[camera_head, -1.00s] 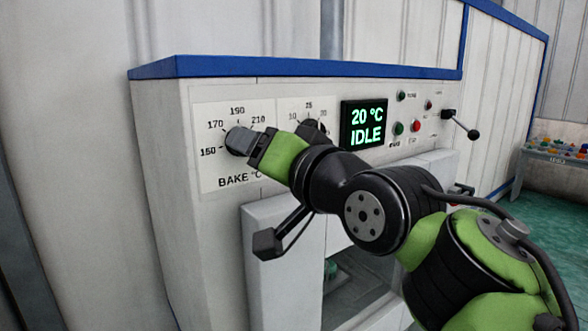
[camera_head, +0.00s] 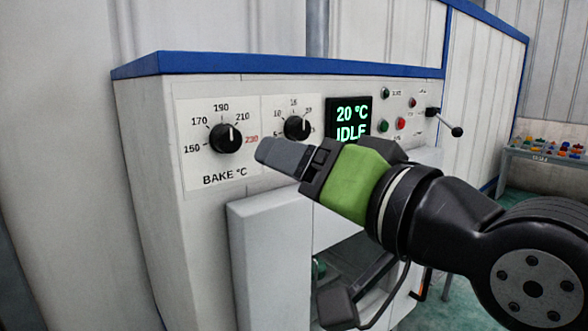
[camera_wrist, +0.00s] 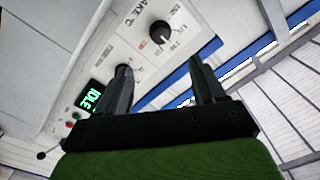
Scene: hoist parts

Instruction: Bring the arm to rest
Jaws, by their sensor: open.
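My gripper (camera_head: 268,152) is in front of the oven's control panel, below and to the right of the bake dial (camera_head: 226,138), apart from it. In the wrist view my gripper (camera_wrist: 162,74) has its two fingers spread with nothing between them. The bake dial also shows in the wrist view (camera_wrist: 160,32), beyond the fingertips. Its white mark points up, between 190 and 210. My arm stretches from the lower right and hides part of the panel and the oven's opening.
A second dial (camera_head: 297,127) sits right of the bake dial. The display (camera_head: 350,115) reads 20 °C IDLE. Red and green buttons and a lever (camera_head: 445,122) are farther right. The oven's lower front (camera_head: 265,255) juts out below my gripper. A bench with coloured parts (camera_head: 545,156) stands at the far right.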

